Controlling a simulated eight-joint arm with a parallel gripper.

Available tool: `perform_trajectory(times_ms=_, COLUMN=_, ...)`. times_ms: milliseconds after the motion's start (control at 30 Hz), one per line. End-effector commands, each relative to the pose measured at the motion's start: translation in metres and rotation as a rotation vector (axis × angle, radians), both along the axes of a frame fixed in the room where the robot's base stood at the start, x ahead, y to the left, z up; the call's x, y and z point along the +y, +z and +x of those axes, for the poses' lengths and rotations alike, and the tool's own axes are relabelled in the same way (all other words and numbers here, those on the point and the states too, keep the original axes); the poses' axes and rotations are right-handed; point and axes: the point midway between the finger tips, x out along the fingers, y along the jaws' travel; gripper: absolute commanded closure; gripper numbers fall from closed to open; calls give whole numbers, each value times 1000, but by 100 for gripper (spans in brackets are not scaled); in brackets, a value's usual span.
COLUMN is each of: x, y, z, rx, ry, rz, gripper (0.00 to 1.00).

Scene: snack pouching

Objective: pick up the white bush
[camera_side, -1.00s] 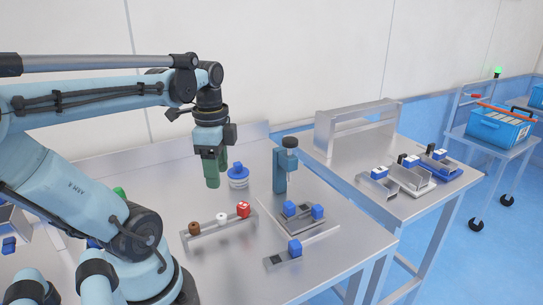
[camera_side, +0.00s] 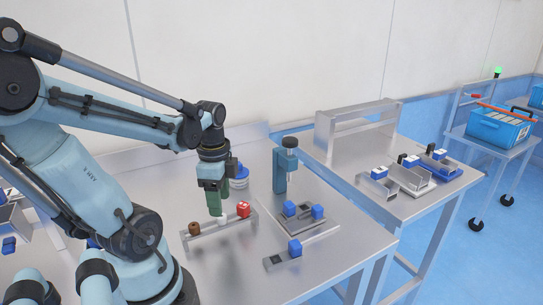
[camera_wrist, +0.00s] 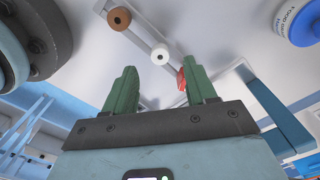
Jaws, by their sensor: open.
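The white bush (camera_wrist: 160,54) is a small white cylinder with a dark centre hole. It stands on a metal rail (camera_side: 190,242) between a brown bush (camera_side: 194,228) and a red one (camera_side: 243,208). In the wrist view it appears between and beyond my green fingers. My gripper (camera_side: 214,207) points down over the rail, with its fingers apart and nothing between them. In the side view the fingers hide most of the white bush, and I cannot tell whether they touch it.
A blue-and-white round container (camera_side: 242,175) stands behind my gripper. A blue press (camera_side: 286,170) and a plate with blue blocks (camera_side: 318,212) are to the right. Another blue block (camera_side: 295,247) sits on a strip in front. The bench front is mostly clear.

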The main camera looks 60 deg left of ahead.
Motion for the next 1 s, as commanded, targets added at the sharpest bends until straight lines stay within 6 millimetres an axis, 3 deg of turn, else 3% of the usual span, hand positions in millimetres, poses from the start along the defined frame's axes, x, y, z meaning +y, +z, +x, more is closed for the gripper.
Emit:
perform_trajectory(times_ms=400, x=1, y=-37, z=0, rx=0, ry=1, rz=1, gripper=44)
perform_trajectory(times_ms=833, x=1, y=-44, z=0, rx=0, ry=1, rz=2, gripper=44)
perform_trajectory(times_ms=1000, x=1, y=-44, z=0, rx=0, ry=1, rz=2, gripper=70)
